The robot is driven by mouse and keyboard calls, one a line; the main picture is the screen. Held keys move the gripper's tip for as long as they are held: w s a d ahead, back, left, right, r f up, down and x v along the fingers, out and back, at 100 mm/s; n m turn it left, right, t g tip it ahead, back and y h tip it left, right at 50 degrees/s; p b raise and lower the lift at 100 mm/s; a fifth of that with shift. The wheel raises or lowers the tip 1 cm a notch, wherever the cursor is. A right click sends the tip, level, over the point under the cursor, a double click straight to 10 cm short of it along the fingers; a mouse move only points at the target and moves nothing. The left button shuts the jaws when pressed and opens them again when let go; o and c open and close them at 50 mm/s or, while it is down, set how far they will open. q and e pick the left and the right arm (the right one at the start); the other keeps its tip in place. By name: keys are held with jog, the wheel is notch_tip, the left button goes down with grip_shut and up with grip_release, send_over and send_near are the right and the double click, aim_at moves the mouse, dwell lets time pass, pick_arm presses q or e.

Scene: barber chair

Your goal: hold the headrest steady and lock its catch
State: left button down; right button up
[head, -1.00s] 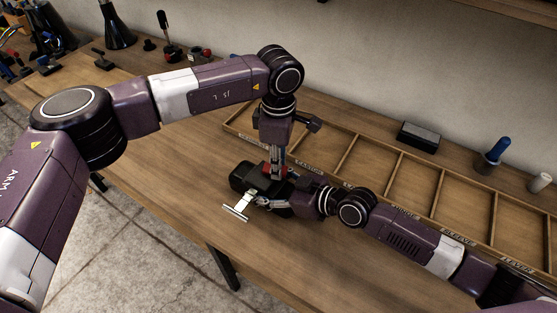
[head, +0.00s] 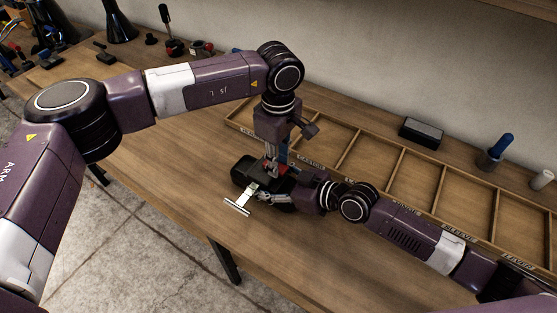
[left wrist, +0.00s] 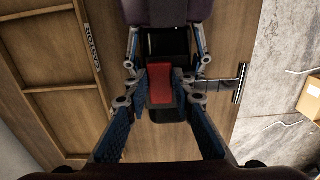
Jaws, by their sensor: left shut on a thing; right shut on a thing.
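The black headrest (head: 245,170) lies on the bench with its T-shaped metal stem (head: 240,205) toward the front edge. In the left wrist view, the stem (left wrist: 240,84) points right. A red catch (left wrist: 160,84) sits on top of the dark headrest body (left wrist: 166,115). My left gripper (head: 272,172) reaches down from above and is shut on the red catch; its fingers (left wrist: 165,84) are on either side of it. My right gripper (head: 287,196) comes in from the right and is shut on the headrest. The grippers hide much of the headrest and its contacts.
A wooden compartment tray (head: 340,148) with labelled edges lies behind and to the right. A black block (head: 421,132), a blue-handled tool (head: 498,150) and a white cylinder (head: 541,180) stand at the back.

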pick_arm(q)
jog(key=c, duration=1.6)
grip_release()
notch_tip(320, 180, up, 12)
pick_arm(e)
jog(key=o, duration=1.9)
jog(key=shift+o, duration=0.2)
jog(key=shift+s+d, duration=0.1)
jog(key=shift+d, duration=0.05)
